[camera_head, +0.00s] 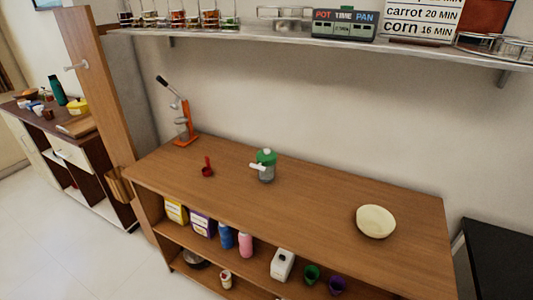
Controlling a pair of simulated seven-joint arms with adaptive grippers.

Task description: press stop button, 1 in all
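A grey-green timer box (343,30) stands on the metal wall shelf at the upper right. Its dark top panel reads POT TIME PAN, and its front has small details too small to tell apart. I cannot make out a stop button on it or elsewhere. Neither of my grippers shows in the head view.
The metal shelf (260,36) also holds spice jars at left, a wire rack and a sign with cooking times (422,18). The wooden counter (310,195) below carries an orange press (184,128), a red scoop (207,168), a green-lidded pot (266,167) and a cream bowl (376,221).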

